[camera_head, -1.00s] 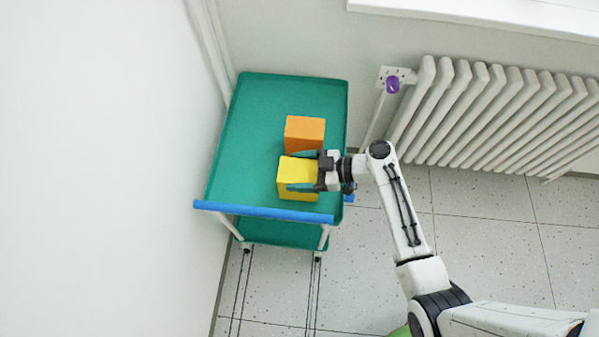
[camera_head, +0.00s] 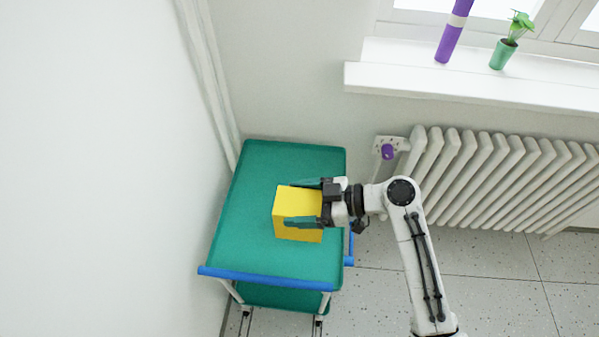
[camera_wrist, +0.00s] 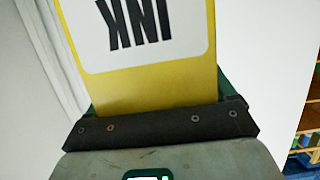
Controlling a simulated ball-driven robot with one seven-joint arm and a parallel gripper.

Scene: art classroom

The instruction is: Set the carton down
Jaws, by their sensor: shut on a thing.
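The carton is a yellow box (camera_head: 297,234) in the head view, over the top tray of a green trolley (camera_head: 250,195). It looks raised above the tray, but the gap is hard to judge from above. My gripper (camera_head: 294,204) comes from the right and is shut on the carton, with one green finger along each side. In the wrist view the carton (camera_wrist: 150,83) fills the upper middle, with a white label reading "INK" upside down. The orange box seen earlier on the tray does not show; the carton and gripper cover that area.
The trolley has a blue handle (camera_head: 265,278) along its near edge. A wall is close on its left. A radiator (camera_head: 490,180) and windowsill (camera_head: 470,86) are at right, with a potted plant (camera_head: 506,45). The tray's left and near parts are bare.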

